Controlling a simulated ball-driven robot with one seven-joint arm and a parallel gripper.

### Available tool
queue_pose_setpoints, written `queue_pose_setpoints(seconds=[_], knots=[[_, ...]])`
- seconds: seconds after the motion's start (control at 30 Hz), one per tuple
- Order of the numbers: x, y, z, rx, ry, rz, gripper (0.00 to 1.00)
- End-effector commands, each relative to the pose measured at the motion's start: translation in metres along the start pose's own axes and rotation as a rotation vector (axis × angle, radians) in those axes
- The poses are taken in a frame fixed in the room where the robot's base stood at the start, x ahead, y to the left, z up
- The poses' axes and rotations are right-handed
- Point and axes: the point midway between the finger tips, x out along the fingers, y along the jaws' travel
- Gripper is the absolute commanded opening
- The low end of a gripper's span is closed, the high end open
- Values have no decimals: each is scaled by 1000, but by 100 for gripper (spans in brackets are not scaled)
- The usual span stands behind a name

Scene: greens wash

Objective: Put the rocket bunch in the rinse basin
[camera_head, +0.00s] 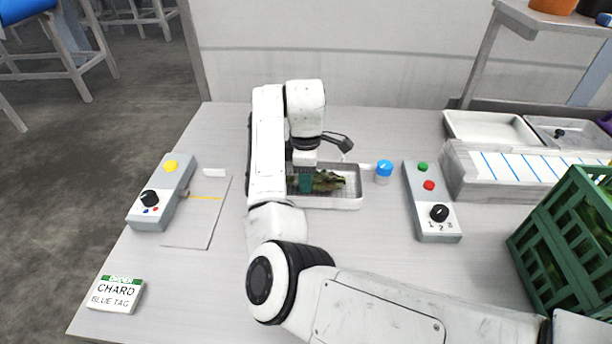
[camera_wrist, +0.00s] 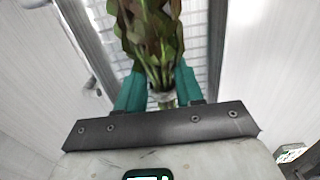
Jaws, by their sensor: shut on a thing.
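A leafy bunch (camera_head: 328,181) of green and brownish leaves lies lengthwise over the rinse basin (camera_head: 345,204), a shallow pale tray with a grid floor. Whether it is rocket I cannot tell for sure. My gripper (camera_head: 305,182) has teal fingers and points down over the left part of the basin. In the wrist view my gripper (camera_wrist: 160,92) is shut on the stem end of the bunch (camera_wrist: 150,35), near a pale band. The leaves point away from the fingers, above the grid. I cannot tell whether the bunch touches the floor. My arm hides the basin's left end.
A dark spout (camera_head: 340,141) stands behind the basin, with a blue knob (camera_head: 384,169) at its right. Control boxes stand left (camera_head: 162,192) and right (camera_head: 432,203). A green crate (camera_head: 570,240) is at the right. A card (camera_head: 116,294) reads "CHARD BLUE TAG".

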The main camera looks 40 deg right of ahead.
Motion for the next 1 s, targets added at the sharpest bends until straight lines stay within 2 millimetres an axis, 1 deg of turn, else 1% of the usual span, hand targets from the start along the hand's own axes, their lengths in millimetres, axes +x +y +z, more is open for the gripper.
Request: queue_pose_setpoints(seconds=[0.17,0.2,0.4,0.73,0.87,1.0], knots=[[2,0,0,-1,-1,0,5],[2,0,0,-1,0,0,40],[2,0,0,-1,0,0,60],[-1,0,0,1,2,1,61],[-17,1,0,1,2,3,61],[-44,1,0,1,2,4,61]])
